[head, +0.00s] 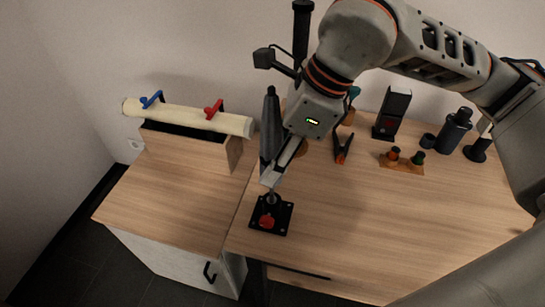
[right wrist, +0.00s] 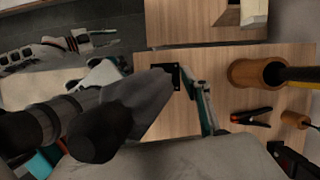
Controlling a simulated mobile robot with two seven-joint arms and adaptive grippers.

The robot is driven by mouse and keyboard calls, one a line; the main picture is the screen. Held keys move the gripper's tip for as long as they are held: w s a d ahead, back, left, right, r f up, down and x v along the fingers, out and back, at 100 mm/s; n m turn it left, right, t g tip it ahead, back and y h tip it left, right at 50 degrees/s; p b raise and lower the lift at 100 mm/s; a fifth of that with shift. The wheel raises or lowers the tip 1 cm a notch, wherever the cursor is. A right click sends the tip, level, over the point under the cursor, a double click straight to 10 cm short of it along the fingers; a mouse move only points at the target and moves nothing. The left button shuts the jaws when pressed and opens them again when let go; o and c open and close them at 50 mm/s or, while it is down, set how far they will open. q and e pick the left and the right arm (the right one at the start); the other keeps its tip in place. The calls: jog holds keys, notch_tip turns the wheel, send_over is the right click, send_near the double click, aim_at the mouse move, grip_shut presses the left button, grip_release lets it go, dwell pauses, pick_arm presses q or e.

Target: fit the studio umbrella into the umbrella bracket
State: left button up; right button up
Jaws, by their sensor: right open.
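The studio umbrella (head: 270,125) is dark, folded and upright, with its lower end at the umbrella bracket (head: 284,216), a black square base with a red knob on the table. I cannot tell how far its shaft sits in the bracket. My right gripper (head: 271,180) is open beside the umbrella, just above the bracket; one pale finger shows and the other is hidden. In the right wrist view the umbrella (right wrist: 145,105) fills the middle and covers part of the bracket (right wrist: 176,72). My left gripper (right wrist: 85,40) shows small at the upper left there; its opening is unclear.
A cream roll (head: 180,117) with blue and red clamps lies on a wooden box at the left. An orange-black clamp (head: 342,150), black flash (head: 392,112), knobs on a wooden block (head: 405,170) and dark bottle (head: 454,130) stand right. The table front is clear.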

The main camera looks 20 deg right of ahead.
jog(key=v, duration=1.1)
